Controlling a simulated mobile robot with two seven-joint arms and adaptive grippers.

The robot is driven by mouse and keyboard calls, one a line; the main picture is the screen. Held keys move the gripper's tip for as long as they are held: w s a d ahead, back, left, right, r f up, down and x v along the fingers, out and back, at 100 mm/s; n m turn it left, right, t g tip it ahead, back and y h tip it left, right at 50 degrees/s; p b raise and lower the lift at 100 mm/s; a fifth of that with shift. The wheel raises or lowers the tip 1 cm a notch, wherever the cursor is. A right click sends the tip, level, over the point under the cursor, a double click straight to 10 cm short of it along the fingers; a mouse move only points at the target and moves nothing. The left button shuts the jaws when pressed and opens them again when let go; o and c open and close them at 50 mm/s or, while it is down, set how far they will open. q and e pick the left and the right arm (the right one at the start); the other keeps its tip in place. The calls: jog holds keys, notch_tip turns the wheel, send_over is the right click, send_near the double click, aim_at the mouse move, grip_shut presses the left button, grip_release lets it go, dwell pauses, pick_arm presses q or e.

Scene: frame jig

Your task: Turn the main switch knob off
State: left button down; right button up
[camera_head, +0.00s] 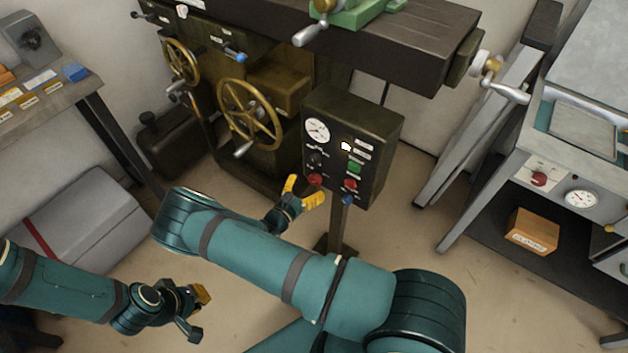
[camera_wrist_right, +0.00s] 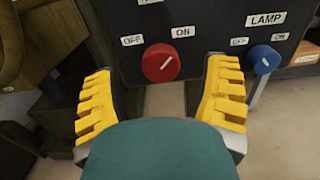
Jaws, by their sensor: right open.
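The red main switch knob (camera_wrist_right: 158,63) sits at the lower left of the dark control box, between OFF and ON labels. In the head view the red knob (camera_head: 314,180) shows just beyond my right gripper (camera_head: 303,192). In the right wrist view my right gripper (camera_wrist_right: 162,88) is open, with its yellow fingers apart on either side of the knob and below it. I see no contact with the knob. My left gripper (camera_head: 196,308) hangs low at the left, away from the box; its opening is unclear.
A blue LAMP knob (camera_wrist_right: 263,59) is right of the red one. The control box (camera_head: 385,135) also carries a gauge (camera_head: 317,130), a green button (camera_head: 355,167) and a red button (camera_head: 350,184). A brass handwheel (camera_head: 250,115) stands to the left.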

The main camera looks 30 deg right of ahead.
aim_at(313, 181)
jog(key=shift+x, duration=1.75)
jog(key=c, duration=1.2)
